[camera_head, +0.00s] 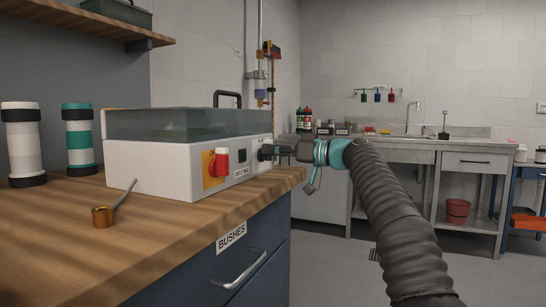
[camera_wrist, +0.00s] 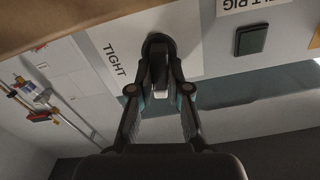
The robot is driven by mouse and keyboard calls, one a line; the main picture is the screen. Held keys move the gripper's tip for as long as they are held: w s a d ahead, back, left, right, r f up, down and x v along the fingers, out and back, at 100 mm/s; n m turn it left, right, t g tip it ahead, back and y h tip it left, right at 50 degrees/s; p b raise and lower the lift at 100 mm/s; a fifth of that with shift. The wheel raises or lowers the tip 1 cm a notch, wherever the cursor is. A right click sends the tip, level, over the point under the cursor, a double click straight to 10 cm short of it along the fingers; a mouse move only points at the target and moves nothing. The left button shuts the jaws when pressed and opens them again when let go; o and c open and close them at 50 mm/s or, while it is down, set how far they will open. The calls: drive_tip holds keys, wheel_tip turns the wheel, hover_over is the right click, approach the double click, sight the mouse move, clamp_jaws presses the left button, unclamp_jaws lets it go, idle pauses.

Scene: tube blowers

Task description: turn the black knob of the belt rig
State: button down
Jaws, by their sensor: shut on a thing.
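The belt rig (camera_head: 150,172) is a white box with a clear grey cover, standing on a wooden counter. Its black knob (camera_head: 264,153) is at the right end of the front panel. My gripper (camera_head: 276,151) reaches it from the right and is shut on it. In the wrist view the round base of the knob (camera_wrist: 157,42) shows at the top middle, with the fingers of my gripper (camera_wrist: 158,80) on both sides of its grip. The word TIGHT is printed to the left of the knob there. The fingers partly hide the knob in both views.
A red switch (camera_head: 222,162) on a yellow plate and a dark green square button (camera_head: 241,158) sit on the same panel. Open floor lies right of the blue drawers.

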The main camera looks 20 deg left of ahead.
drive_tip(key=shift+s+f+n+b, duration=0.1)
drive_tip(key=shift+n+b, duration=0.25)
drive_tip(key=shift+n, duration=0.85)
drive_tip(key=c, duration=1.1)
unclamp_jaws()
drive_tip(key=d, duration=0.8)
drive_tip(key=s+d, duration=0.1)
drive_tip(key=d, duration=0.3)
